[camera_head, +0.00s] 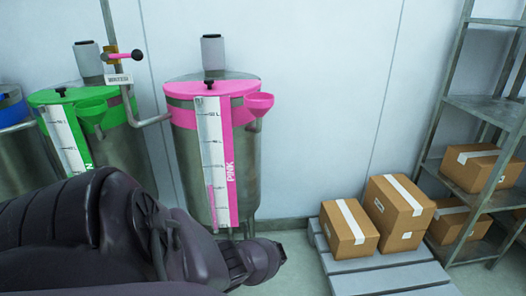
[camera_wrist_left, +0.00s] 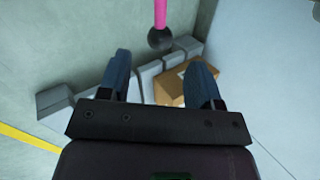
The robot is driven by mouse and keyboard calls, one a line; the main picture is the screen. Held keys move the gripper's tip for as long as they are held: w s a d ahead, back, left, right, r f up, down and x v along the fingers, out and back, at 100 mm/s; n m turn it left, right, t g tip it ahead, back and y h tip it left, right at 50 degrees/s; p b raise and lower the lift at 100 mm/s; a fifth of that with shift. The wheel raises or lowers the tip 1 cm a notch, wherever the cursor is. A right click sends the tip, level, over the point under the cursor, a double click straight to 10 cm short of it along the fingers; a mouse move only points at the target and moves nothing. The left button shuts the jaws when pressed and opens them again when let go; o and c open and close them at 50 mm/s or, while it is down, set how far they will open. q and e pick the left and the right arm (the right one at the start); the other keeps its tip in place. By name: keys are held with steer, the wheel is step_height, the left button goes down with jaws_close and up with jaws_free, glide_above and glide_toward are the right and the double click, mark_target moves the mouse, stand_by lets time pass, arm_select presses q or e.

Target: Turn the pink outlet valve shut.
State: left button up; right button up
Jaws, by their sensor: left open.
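The pink drum (camera_head: 247,165) stands against the wall in the head view, with a pink lid, a scale and a pink funnel. Its lower front is hidden behind my left arm, and no outlet valve shows there. In the left wrist view a pink lever (camera_wrist_left: 160,12) with a black ball end (camera_wrist_left: 160,39) comes down from the top edge, looking like the outlet valve's handle. My left gripper (camera_wrist_left: 159,78) is open. The ball appears ahead of its fingers, between them sideways, and not gripped. My right gripper is not in view.
A green drum (camera_head: 118,150) stands left of the pink one. A water lever (camera_head: 125,56) with a dark knob is on a pipe between them. Cardboard boxes (camera_head: 349,228) sit on a grey pallet (camera_head: 375,272) at right, beside a metal shelf (camera_head: 480,104).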

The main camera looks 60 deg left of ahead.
arm_select(q)
steer(key=shift+p+v, duration=0.5)
steer(key=shift+v, duration=0.6)
steer(key=shift+s, duration=0.1)
